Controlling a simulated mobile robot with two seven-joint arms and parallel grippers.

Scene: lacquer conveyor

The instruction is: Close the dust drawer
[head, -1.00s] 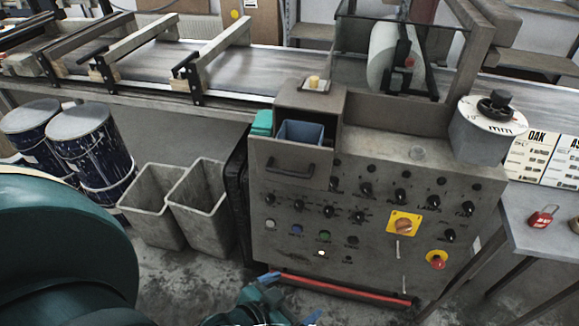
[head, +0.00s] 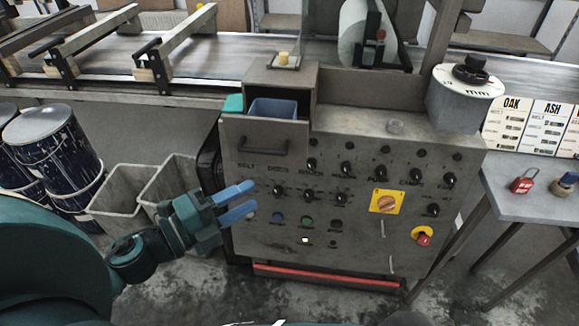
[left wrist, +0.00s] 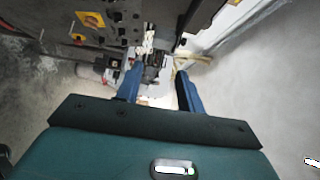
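The dust drawer (head: 262,138) is a grey metal drawer with a dark bar handle (head: 263,147) at the upper left of the machine's control panel. It is pulled out, and a blue bin (head: 273,109) shows inside it. My left gripper (head: 244,202) has blue fingers spread apart with nothing between them. It is below and slightly left of the drawer, in front of the panel's left edge. The left wrist view also shows the open fingers (left wrist: 158,88). My right gripper is in neither view.
The panel carries several knobs, a yellow rotary switch (head: 387,202) and a red stop button (head: 424,237). Grey bins (head: 115,199) and dark blue drums (head: 55,150) stand at left. A side table (head: 535,196) with a red padlock (head: 523,181) is at right.

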